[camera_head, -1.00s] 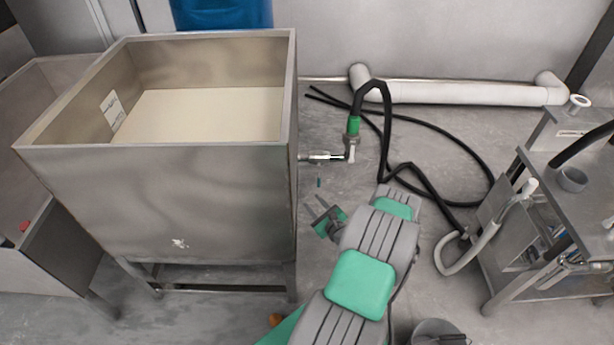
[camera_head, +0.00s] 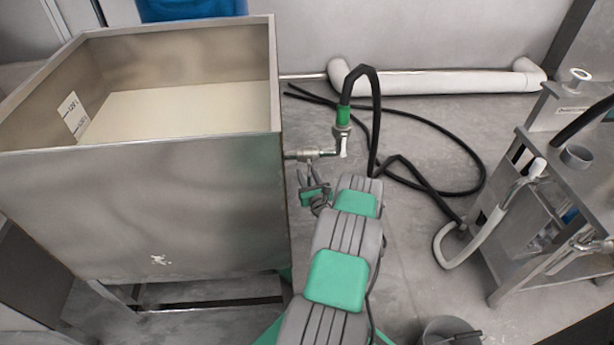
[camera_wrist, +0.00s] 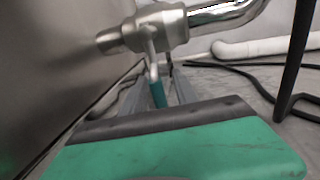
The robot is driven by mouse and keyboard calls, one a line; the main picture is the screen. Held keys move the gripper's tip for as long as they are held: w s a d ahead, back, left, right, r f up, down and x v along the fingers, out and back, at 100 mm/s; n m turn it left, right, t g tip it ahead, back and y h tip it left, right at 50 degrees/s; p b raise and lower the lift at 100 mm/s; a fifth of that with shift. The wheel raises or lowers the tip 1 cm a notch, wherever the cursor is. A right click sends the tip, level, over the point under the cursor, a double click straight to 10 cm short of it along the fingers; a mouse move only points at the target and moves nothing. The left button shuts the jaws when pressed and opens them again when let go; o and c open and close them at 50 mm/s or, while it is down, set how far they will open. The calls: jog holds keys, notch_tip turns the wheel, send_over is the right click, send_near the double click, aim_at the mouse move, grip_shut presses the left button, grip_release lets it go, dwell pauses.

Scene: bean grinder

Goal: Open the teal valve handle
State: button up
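A metal valve (camera_head: 310,154) sits on the short pipe at the right side of the steel tank. In the wrist view the valve body (camera_wrist: 163,27) is large at the top, and its handle hangs down with a teal grip (camera_wrist: 157,93). My gripper (camera_head: 307,179) is just below the valve, beside the tank wall. In the wrist view my gripper (camera_wrist: 159,88) is open, with one finger on each side of the teal grip. Contact with the grip cannot be made out. The grip's lower end is hidden behind the gripper's body.
The steel tank (camera_head: 200,200) stands close on the left. A black hose (camera_head: 376,110) with a green fitting (camera_head: 343,115) rises beside the valve outlet and trails over the floor.

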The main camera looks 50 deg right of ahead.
grip_shut()
dwell(0.3)
dwell(1.1)
